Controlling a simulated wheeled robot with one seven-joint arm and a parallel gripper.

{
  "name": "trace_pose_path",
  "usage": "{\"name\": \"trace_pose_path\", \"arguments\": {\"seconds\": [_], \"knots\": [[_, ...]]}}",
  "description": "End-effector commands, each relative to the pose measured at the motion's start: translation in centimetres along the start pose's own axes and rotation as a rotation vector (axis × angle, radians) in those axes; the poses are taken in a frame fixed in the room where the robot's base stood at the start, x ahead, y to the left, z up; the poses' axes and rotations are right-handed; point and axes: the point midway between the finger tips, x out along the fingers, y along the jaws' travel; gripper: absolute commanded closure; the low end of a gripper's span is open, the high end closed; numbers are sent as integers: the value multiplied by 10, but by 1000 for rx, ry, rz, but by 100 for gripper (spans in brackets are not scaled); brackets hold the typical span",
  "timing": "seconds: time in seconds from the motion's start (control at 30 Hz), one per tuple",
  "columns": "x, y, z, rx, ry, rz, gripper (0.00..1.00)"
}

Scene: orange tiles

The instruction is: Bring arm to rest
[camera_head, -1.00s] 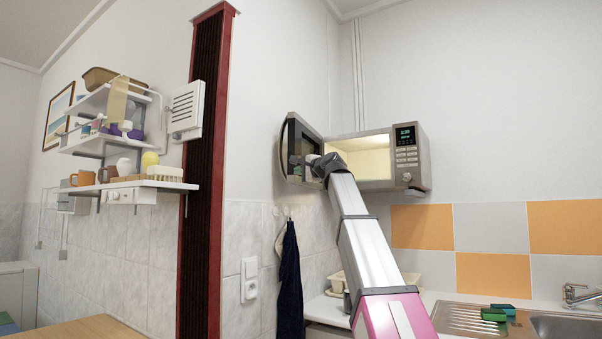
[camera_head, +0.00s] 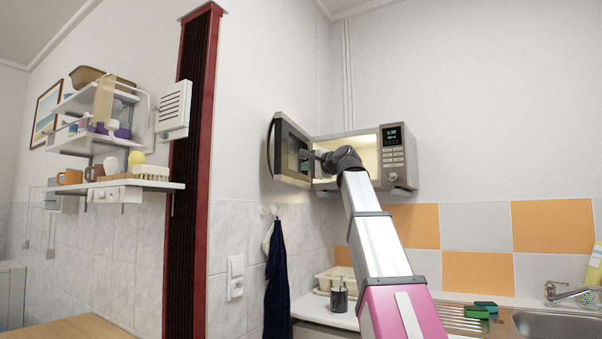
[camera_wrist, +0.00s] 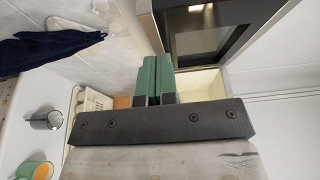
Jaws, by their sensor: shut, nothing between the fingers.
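My arm reaches up and forward in the head view. My gripper (camera_head: 306,160) is at its end, in front of the open microwave (camera_head: 395,157). The fingers point left toward the inner side of the swung-open microwave door (camera_head: 290,148). In the wrist view my gripper (camera_wrist: 156,58) shows two green fingers side by side with no gap that I can make out and nothing held. The microwave door (camera_wrist: 205,30) is just beyond and to the right of the fingertips. I cannot tell whether they touch it. My wrist hides part of the lit microwave interior.
A dark towel (camera_head: 277,275) hangs on the wall below the door. A dish rack (camera_head: 332,280) and a metal cup (camera_head: 339,297) stand on the counter below my arm. A sink (camera_head: 555,325) and green sponges (camera_head: 480,309) are at right. Wall shelves (camera_head: 140,183) are at left.

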Motion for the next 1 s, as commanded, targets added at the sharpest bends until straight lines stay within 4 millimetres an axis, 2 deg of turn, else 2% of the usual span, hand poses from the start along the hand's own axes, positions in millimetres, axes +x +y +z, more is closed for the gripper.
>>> {"name": "trace_pose_path", "arguments": {"seconds": [0.1, 0.23, 0.37, 0.47, 0.73, 1.0], "knots": [[-7, 0, 3, 0, -1, 0, 100], [-7, 0, 2, 0, -1, 2, 100], [-2, 20, -2, -10, 5, 26, 100], [7, 57, -11, -34, 15, 75, 100], [31, 197, -36, -135, 34, 268, 100], [36, 336, -48, -240, 18, 470, 100]]}}
